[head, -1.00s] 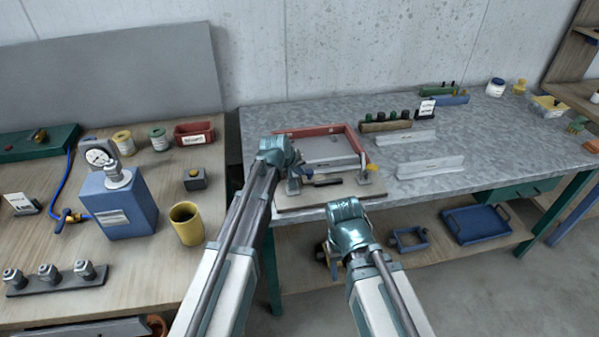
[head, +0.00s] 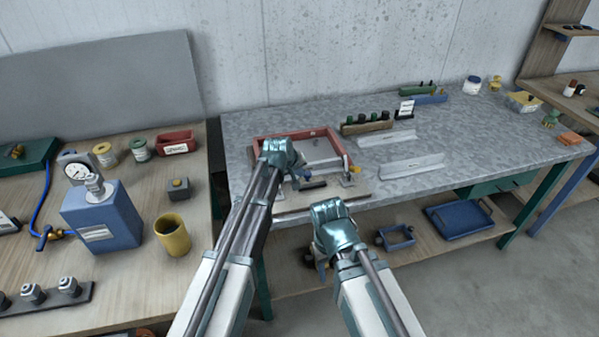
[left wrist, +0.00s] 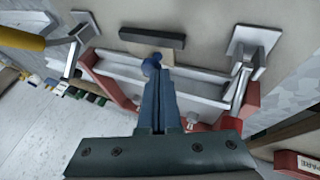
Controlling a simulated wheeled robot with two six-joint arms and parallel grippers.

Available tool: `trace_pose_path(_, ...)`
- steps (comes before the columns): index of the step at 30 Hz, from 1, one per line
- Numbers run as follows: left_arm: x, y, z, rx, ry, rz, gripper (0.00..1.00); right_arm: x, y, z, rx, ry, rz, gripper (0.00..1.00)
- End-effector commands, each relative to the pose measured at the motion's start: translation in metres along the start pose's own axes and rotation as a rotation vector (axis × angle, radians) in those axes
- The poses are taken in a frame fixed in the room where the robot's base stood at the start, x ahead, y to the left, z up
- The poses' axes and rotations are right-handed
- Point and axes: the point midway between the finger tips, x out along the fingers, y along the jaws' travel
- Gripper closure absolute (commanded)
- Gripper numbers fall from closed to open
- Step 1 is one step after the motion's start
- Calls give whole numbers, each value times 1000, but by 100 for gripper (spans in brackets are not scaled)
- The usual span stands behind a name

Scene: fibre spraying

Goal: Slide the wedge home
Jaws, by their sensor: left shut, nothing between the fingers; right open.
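The fixture on the metal-topped bench has a red frame (head: 262,143) around a grey panel (head: 318,150). A black bar (head: 313,185) lies along its front; it also shows in the left wrist view (left wrist: 152,38). My left gripper (head: 298,179) is over the fixture's front left part. In the left wrist view its closed fingers (left wrist: 152,62) point at the board near the black bar, with nothing between them. A small tan piece (left wrist: 172,57) shows beside the fingertips; I cannot tell whether it is the wedge. My right gripper (head: 318,258) is low in front of the bench, its fingers mostly hidden.
A clamp with a yellow handle (left wrist: 20,38) and a metal clamp (left wrist: 245,65) flank the bar. Two metal strips (head: 415,168) lie right of the fixture. The wooden bench at left carries a blue box (head: 105,218) and a yellow cup (head: 172,237). The bench's right half has free room.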

Motion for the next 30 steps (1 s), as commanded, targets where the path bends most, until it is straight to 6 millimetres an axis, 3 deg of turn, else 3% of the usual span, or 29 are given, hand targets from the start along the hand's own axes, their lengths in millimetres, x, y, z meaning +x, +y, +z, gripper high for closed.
trace_pose_path(15,-82,1,-4,-1,1,-4,100,-69,7,4,-1,0,0,50)
trace_pose_path(30,-88,-1,-3,0,1,-4,100,-73,7,4,-1,0,0,50)
